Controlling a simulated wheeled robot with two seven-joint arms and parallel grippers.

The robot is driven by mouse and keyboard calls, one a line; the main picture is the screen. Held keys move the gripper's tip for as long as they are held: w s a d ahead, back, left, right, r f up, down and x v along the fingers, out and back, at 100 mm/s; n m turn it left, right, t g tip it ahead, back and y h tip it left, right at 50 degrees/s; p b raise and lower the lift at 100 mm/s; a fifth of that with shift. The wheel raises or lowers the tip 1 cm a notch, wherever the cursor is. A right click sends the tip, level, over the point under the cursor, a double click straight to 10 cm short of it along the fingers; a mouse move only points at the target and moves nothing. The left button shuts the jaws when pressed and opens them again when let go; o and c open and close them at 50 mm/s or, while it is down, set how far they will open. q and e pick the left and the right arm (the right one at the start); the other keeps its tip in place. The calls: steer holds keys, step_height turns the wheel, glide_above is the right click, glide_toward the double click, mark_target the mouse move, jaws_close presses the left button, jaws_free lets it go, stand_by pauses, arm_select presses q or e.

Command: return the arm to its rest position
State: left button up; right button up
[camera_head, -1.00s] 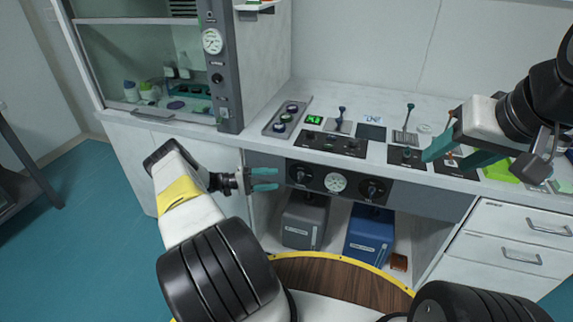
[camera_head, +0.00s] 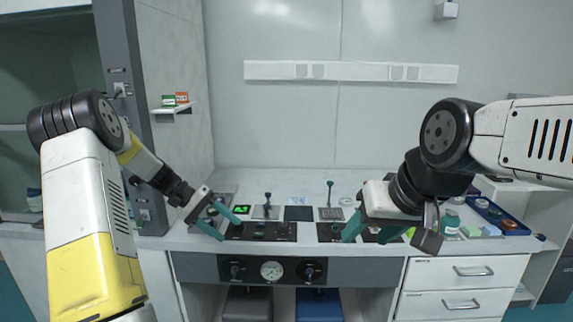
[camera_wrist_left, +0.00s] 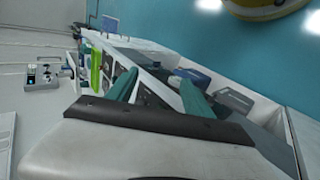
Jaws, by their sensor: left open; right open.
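My left gripper (camera_head: 221,221) has teal fingers and is open and empty. It hangs over the left part of the bench in the head view, in front of the black control panel (camera_head: 262,231). Its two spread fingers (camera_wrist_left: 158,92) also show in the left wrist view, with nothing between them. My right gripper (camera_head: 378,233) also has teal fingers, which point down over the right part of the bench. Nothing is visible in its fingers, though the wrist partly hides them. Both arms are raised and bent.
The bench (camera_head: 290,185) carries small devices with upright levers (camera_head: 330,196). A blue tray (camera_head: 503,214) with small items lies at the right. A fume hood (camera_head: 50,110) stands at the left. A small shelf (camera_head: 172,107) and a socket rail (camera_head: 350,72) are on the walls.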

arm_select(q)
steer(key=s+d+r+y, duration=0.3)
steer(key=s+r, duration=0.4)
steer(key=r, duration=0.2)
steer(key=s+r+t+y, duration=0.2)
steer(key=s+r+t, duration=0.1)
steer(key=s, duration=0.7)
steer(key=s+d+r+t+y, duration=0.1)
steer(key=s+r, duration=0.4)
steer(key=s, duration=0.5)
steer(key=t+y, duration=0.1)
steer(key=t, duration=0.1)
steer(key=shift+s+d+m+t, duration=0.2)
steer(key=shift+s+m+t, duration=0.05)
steer(key=shift+m+t, duration=0.15)
steer(key=shift+r, duration=0.1)
